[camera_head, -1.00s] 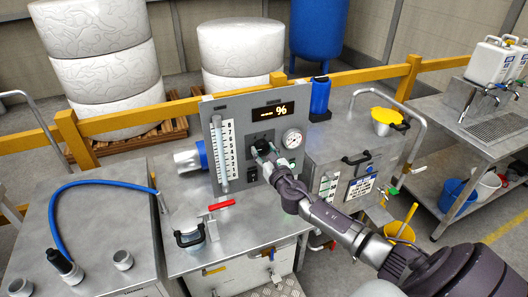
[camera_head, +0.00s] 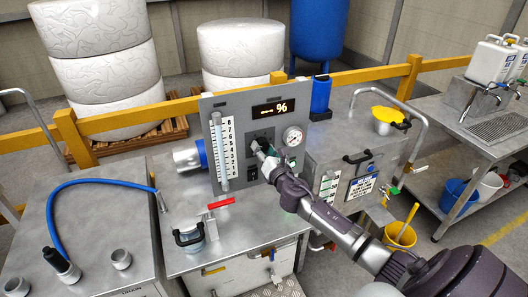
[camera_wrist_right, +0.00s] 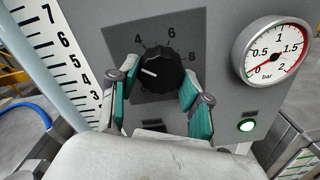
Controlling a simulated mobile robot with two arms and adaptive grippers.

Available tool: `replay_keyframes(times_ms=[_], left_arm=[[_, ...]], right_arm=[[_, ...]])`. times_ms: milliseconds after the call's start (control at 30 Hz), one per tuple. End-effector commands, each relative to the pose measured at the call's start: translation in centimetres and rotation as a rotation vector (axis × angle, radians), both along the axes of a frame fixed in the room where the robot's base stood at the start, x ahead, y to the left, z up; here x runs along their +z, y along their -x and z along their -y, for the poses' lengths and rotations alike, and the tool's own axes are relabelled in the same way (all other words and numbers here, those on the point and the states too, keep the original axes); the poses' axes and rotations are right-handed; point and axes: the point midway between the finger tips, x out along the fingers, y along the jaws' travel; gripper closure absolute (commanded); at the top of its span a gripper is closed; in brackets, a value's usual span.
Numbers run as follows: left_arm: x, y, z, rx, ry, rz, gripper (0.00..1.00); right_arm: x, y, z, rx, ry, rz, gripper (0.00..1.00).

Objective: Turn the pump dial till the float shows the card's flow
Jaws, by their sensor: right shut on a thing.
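The black pump dial (camera_wrist_right: 154,73) sits on the grey panel, ringed by numbers of which 4, 6 and 8 show; its white mark points left and slightly up. My right gripper (camera_wrist_right: 158,100) is shut on the dial, one teal-padded finger on each side. In the head view, this gripper (camera_head: 264,150) hides most of the dial. The clear flow tube (camera_head: 222,150) stands left of it with a numbered scale; I cannot make out the float. My left gripper is out of view.
A pressure gauge (camera_wrist_right: 271,52) is right of the dial, its red needle near 0, above a lit green lamp (camera_wrist_right: 247,125). The display (camera_head: 273,109) shows dashes and %. A red-handled valve (camera_head: 221,204) stands on the bench below the panel.

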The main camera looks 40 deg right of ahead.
Motion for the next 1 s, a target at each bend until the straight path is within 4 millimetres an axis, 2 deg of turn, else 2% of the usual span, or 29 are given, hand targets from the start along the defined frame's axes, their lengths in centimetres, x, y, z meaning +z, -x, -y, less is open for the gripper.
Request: replay_keyframes(times_ms=[400, 1000], left_arm=[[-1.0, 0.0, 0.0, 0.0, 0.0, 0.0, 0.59], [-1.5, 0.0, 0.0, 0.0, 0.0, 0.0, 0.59]], right_arm=[[-0.1, 0.0, -0.1, -0.001, -0.39, 0.091, 0.87], [0.1, 0.0, -0.1, -0.001, -0.945, 0.222, 0.87]])
